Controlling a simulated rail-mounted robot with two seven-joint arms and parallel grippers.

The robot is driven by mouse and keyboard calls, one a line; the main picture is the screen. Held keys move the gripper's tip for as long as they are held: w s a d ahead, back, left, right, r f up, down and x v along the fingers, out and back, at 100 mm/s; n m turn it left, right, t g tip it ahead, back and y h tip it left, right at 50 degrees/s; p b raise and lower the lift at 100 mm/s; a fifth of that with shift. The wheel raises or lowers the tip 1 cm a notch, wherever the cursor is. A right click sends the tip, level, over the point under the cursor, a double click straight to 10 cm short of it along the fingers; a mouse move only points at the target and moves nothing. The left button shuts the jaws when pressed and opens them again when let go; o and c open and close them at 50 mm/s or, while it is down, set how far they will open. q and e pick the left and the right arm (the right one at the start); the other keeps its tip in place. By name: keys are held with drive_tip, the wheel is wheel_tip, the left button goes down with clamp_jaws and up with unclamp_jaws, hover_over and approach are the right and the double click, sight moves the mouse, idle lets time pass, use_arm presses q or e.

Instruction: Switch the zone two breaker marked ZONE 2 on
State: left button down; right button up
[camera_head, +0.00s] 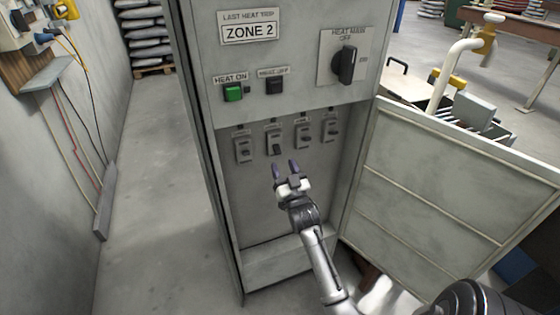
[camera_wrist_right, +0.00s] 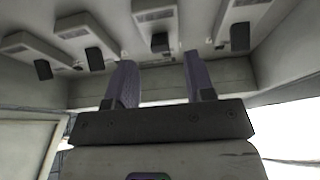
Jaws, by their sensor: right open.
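A row of several small breakers sits inside the open grey cabinet (camera_head: 285,205), below the green and black buttons. The second breaker from the left (camera_head: 275,142) has its lever lower than its neighbours'. The small labels above the breakers are too blurred to read, so I cannot confirm which is ZONE 2. My right gripper (camera_head: 286,169) is open and empty, just below and in front of that second breaker. In the right wrist view, my two fingers (camera_wrist_right: 162,80) point up at the breaker row, with one dark lever (camera_wrist_right: 160,42) between and beyond them, apart from both. My left gripper is not seen.
The cabinet door (camera_head: 450,180) stands open at the right. Above are a green HEAT ON button (camera_head: 233,92), a black button (camera_head: 274,86), a rotary switch (camera_head: 346,65) and a plate reading ZONE 2 (camera_head: 249,32). The floor at left is clear.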

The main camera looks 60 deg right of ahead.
sight(275, 145)
drive_tip(key=shift+b+x, duration=0.35)
drive_tip(key=shift+x, duration=1.45)
drive_tip(key=shift+c, duration=0.2)
